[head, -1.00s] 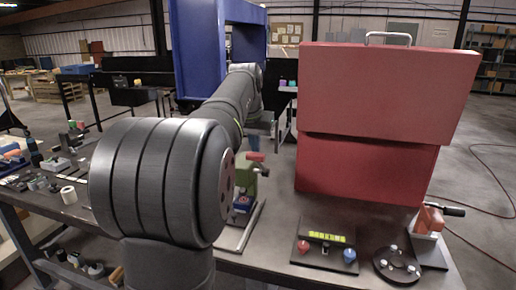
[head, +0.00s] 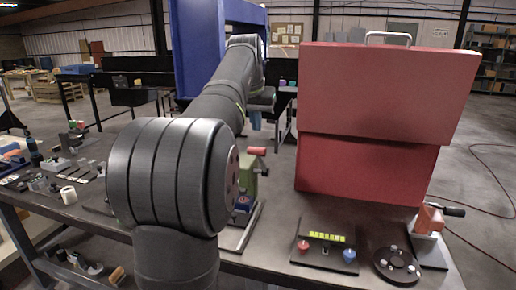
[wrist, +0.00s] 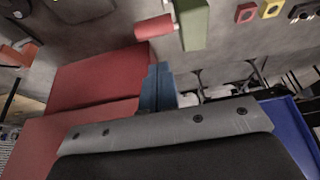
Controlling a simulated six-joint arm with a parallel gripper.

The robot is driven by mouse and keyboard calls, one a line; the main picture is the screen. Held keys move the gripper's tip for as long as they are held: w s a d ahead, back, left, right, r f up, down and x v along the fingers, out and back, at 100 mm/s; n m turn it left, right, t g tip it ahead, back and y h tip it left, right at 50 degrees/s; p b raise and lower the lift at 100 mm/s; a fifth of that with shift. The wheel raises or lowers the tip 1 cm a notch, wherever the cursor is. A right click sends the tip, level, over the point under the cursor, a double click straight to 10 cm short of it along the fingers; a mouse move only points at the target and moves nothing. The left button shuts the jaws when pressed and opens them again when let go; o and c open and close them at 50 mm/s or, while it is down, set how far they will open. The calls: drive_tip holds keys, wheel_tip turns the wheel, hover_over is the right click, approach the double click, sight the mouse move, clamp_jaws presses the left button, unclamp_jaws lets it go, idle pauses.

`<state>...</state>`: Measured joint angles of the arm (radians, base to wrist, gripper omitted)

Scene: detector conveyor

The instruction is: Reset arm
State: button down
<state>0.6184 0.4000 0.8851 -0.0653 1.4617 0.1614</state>
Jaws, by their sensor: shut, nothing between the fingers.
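My gripper (wrist: 157,88) shows in the wrist view as two blue fingers pressed together, with nothing between them. In the head view its blue fingertips (head: 255,121) hang beneath my wrist, beyond my forearm and in front of the blue detector arch (head: 200,50). The gripper is held in the air, apart from the objects on the table. My upper arm and forearm hide part of the table and the lower part of the arch.
A large red case (head: 366,177) stands right of my arm. A green device with a red handle (head: 257,151) is close to my arm. A panel with red and blue knobs (head: 325,252) and a dark round flange (head: 396,265) lie at the front right. Small parts lie at left.

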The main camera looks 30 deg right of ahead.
sight(256, 149)
drive_tip(key=shift+f, duration=2.65)
